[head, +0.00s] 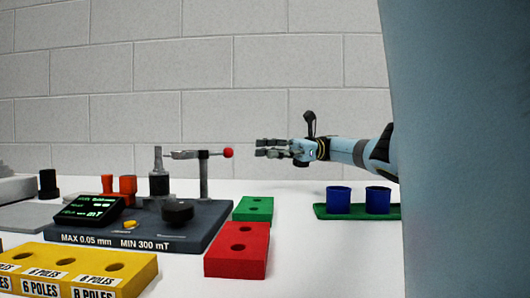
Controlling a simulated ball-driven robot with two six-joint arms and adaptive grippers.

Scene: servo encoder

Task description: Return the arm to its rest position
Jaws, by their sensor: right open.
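My right gripper (272,148) shows in the middle of the head view, its fingers pointing left and its arm coming in from the right. It is open with nothing between its fingers. It hangs above the white table, to the right of the red-tipped lever of the test fixture (150,232), and a gap shows between them. Part of the right arm is hidden behind a large blue-grey shape at the right. My left gripper is not in view.
A green block (253,208) and a red block (238,250) with holes stand beside the fixture. A yellow labelled block (120,262) is at the front left. Blue cups (339,199) stand on a green tray (320,212) at right. Bare table lies between blocks and tray.

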